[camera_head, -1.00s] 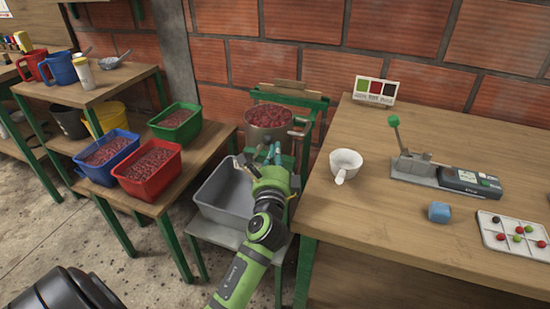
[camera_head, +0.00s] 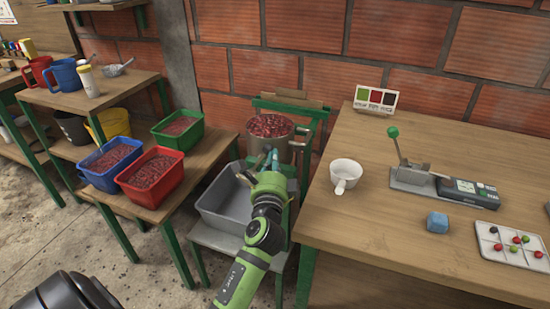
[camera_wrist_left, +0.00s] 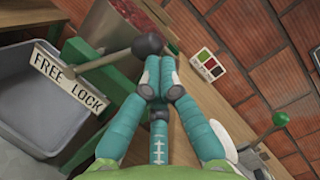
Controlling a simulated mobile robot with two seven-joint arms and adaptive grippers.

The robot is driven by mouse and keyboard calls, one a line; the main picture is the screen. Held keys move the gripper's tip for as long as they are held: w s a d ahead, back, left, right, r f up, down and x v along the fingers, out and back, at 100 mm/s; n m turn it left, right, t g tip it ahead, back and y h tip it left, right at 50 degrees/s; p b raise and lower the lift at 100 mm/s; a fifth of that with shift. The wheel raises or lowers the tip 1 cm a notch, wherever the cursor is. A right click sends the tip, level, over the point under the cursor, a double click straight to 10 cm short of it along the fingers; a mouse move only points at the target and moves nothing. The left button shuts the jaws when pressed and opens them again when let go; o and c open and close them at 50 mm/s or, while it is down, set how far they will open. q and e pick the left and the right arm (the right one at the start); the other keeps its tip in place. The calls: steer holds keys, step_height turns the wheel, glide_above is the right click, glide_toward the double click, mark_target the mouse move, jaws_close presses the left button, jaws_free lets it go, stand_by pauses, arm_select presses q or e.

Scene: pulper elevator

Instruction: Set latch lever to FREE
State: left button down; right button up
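The latch lever (camera_wrist_left: 112,60) shows in the left wrist view as a thin metal rod with a dark round knob (camera_wrist_left: 150,45). The cream label plate (camera_wrist_left: 66,80) beside it reads FREE at its upper end and LOCK at its lower end. My left gripper (camera_wrist_left: 160,78) has its teal fingers drawn together, the tips just below the knob in the picture; I cannot tell whether they touch it. In the head view, my left gripper (camera_head: 268,160) is in front of the pulper (camera_head: 272,128) and hides most of the lever area. My right gripper is out of view.
A grey bin (camera_head: 222,203) stands left of my left gripper. The wooden table (camera_head: 370,220) is close on the right, with a white cup (camera_head: 346,175) near its left edge. Red (camera_head: 150,185), blue and green crates of cherries stand on the left bench.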

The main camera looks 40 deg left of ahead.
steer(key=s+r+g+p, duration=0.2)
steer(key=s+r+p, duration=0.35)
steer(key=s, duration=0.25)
arm_select(q)
steer(key=s+a+r+n+g+h+p, duration=0.1)
steer(key=a+n+p, duration=0.3)
steer(key=a, duration=0.1)
steer(key=s+a+r+n+g+p, duration=0.1)
steer(key=a+n+p, duration=0.4)
steer(key=shift+s+a+r+h, duration=0.15)
steer(key=shift+s+r+h, duration=0.1)
steer(key=shift+h, duration=0.15)
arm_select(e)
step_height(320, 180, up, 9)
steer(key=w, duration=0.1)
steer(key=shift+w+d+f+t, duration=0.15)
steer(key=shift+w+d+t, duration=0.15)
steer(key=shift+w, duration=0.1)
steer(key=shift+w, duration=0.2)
arm_select(q)
steer(key=shift+s+p, duration=0.1)
steer(key=shift+p, duration=0.2)
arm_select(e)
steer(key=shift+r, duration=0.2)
